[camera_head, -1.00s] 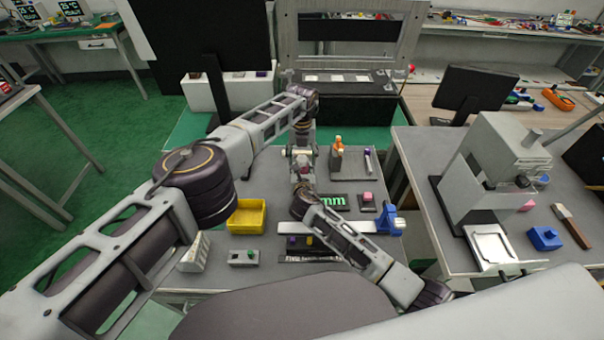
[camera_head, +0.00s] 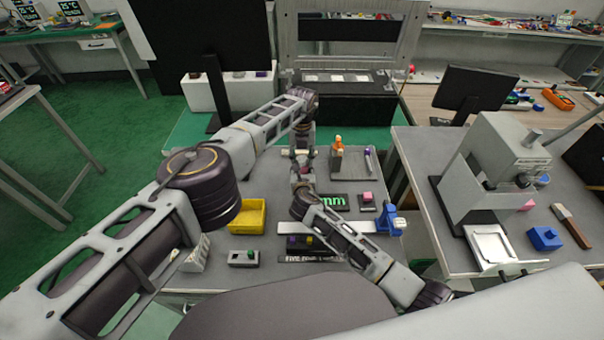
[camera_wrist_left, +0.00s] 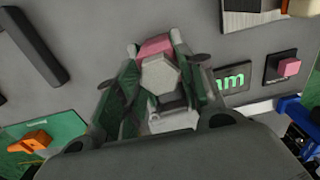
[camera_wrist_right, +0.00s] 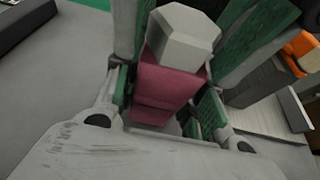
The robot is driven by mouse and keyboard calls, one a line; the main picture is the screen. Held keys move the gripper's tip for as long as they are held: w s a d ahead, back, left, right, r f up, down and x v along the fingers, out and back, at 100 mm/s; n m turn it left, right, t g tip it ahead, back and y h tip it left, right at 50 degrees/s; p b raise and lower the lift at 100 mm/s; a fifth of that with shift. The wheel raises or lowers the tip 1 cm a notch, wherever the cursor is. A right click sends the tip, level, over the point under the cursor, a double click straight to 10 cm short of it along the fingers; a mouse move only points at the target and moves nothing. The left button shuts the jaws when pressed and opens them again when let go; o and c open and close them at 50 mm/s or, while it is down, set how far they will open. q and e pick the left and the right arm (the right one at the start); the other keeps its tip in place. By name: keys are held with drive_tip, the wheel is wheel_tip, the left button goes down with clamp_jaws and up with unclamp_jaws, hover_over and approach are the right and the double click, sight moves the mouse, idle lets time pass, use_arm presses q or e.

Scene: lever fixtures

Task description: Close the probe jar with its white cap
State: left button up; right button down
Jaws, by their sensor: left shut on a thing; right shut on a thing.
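The probe jar (camera_wrist_right: 166,92) is a dark pink block-like body in the right wrist view, between the fingers of my right gripper (camera_wrist_right: 165,105). The white cap (camera_wrist_right: 183,38) is six-sided and sits directly over the jar's top; I cannot tell whether it is fully seated. My left gripper (camera_wrist_left: 160,78) is shut on the white cap, which also shows in the left wrist view (camera_wrist_left: 160,74), with pink (camera_wrist_left: 155,45) just behind it. In the head view both grippers meet above the table, and my arms hide the jar and cap.
A yellow bin (camera_head: 246,216) stands left of the grippers. A holder with an orange item (camera_head: 338,150) is behind right. A pink block on a black base (camera_head: 367,198), a green display (camera_head: 333,201) and a blue-ended fixture (camera_head: 390,220) lie to the right. A grey button box (camera_head: 243,258) is in front.

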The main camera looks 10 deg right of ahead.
use_arm(q)
drive_tip(key=o, duration=1.2)
drive_tip(key=shift+r, duration=0.2)
wheel_tip(320, 180, up, 12)
drive_tip(key=shift+f, duration=0.2)
idle(0.4)
use_arm(e)
drive_tip(key=c, duration=0.8)
unclamp_jaws()
drive_tip(key=shift+s, duration=0.15)
drive_tip(key=shift+v, duration=5.9)
